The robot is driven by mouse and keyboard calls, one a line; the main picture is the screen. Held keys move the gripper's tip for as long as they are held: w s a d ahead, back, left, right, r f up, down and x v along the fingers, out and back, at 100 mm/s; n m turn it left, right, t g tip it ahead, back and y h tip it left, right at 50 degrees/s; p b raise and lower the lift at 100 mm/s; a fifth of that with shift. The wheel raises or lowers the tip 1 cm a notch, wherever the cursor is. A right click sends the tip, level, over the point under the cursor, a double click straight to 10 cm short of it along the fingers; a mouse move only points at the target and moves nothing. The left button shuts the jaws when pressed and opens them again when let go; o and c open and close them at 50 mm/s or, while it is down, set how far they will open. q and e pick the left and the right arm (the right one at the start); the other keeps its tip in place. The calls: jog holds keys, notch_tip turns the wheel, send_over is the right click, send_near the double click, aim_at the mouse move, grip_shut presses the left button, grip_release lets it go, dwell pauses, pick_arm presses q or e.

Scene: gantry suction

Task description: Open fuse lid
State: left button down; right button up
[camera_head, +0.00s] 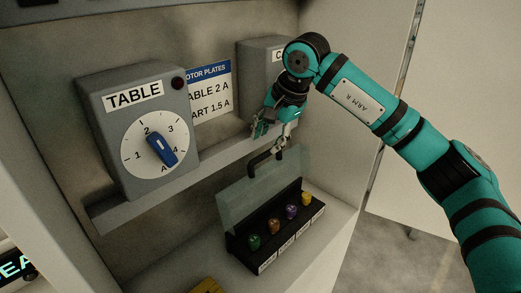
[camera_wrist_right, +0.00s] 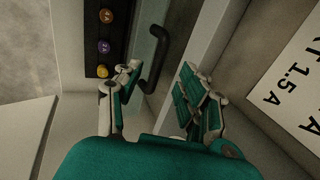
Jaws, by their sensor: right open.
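The fuse lid (camera_head: 240,195) is a translucent greenish panel standing raised at the back of the black fuse box (camera_head: 262,250), so the fuses are uncovered. Its black handle (camera_head: 265,160) is at the top edge; in the right wrist view the handle (camera_wrist_right: 157,62) appears between the open fingers, with no clear contact. My right gripper (camera_head: 272,135) is open and empty just above the handle; it also shows in the right wrist view (camera_wrist_right: 160,78). Green (camera_head: 254,242), orange (camera_head: 274,226), purple (camera_head: 291,212) and yellow (camera_head: 306,199) fuses sit in the box. My left gripper is out of view.
A grey shelf ledge (camera_head: 190,170) runs behind the lid. On it are the TABLE dial box (camera_head: 120,105) with a blue knob (camera_head: 161,149), a motor plates sign (camera_head: 211,90) and another grey box (camera_head: 258,58). A yellow item (camera_head: 207,286) lies at the front edge.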

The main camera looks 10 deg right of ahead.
aim_at(259, 157)
jog(key=p+x, duration=0.1)
jog(key=x, duration=0.3)
jog(key=shift+a+f, duration=0.15)
jog(key=shift+f, duration=0.15)
jog(key=shift+p+x, duration=0.3)
jog(key=shift+x, duration=0.85)
jog(key=c, duration=0.4)
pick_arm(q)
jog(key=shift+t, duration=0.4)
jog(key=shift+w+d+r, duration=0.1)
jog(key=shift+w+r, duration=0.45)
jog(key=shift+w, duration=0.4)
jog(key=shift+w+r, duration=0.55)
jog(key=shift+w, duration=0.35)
pick_arm(e)
grip_shut()
